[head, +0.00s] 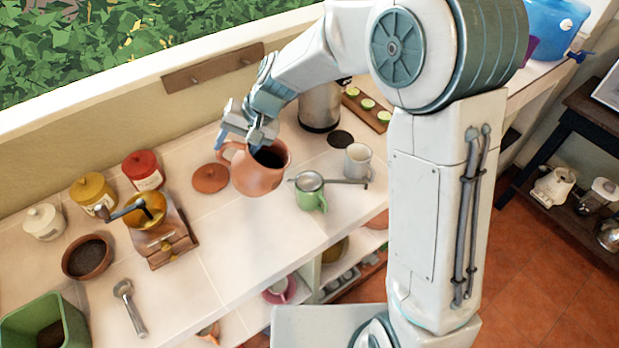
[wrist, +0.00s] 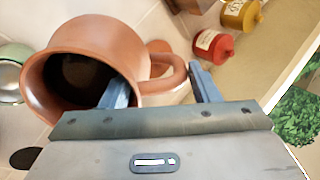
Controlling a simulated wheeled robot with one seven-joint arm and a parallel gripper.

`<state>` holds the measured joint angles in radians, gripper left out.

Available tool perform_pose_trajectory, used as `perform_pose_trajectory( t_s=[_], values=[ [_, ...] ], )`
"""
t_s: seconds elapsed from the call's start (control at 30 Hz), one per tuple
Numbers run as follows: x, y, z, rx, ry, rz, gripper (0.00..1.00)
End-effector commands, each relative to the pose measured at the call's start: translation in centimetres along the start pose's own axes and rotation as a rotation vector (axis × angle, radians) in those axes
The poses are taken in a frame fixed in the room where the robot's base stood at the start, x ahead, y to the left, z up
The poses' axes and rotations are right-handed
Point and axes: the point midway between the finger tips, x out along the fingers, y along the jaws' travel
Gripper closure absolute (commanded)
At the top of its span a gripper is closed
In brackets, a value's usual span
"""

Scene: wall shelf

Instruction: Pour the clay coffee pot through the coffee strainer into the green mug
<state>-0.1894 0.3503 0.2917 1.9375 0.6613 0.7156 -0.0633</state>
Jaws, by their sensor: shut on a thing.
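The clay coffee pot (head: 262,178) is orange-brown with a dark inside. My gripper (head: 238,141) is shut on its handle, which shows between the fingers in the wrist view (wrist: 172,76). The pot looks a little tilted, mouth toward the right, and seems held just above the counter; the gap under it is hard to judge. The green mug (head: 312,202) stands right of the pot. The grey coffee strainer (head: 309,181) lies over the mug's mouth, its handle pointing right. Part of the strainer and mug shows at the left edge of the wrist view (wrist: 11,75).
A white mug (head: 357,160) stands behind the strainer handle. A clay lid (head: 211,178) lies left of the pot. A coffee grinder (head: 158,225), brown bowl (head: 87,256) and several canisters stand farther left. A metal kettle (head: 320,108) is behind. The front middle counter is clear.

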Motion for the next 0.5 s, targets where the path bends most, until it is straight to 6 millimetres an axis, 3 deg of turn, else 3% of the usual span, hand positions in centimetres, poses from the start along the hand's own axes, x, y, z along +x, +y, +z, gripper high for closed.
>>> perform_pose_trajectory(
  t_s=[0.23, 0.5],
  values=[
    [-1.1, 1.8, -0.1, 0.004, 0.007, -0.126, 1.0],
    [-2.1, 1.5, -0.1, 0.001, 0.004, -0.159, 1.0]
  ],
)
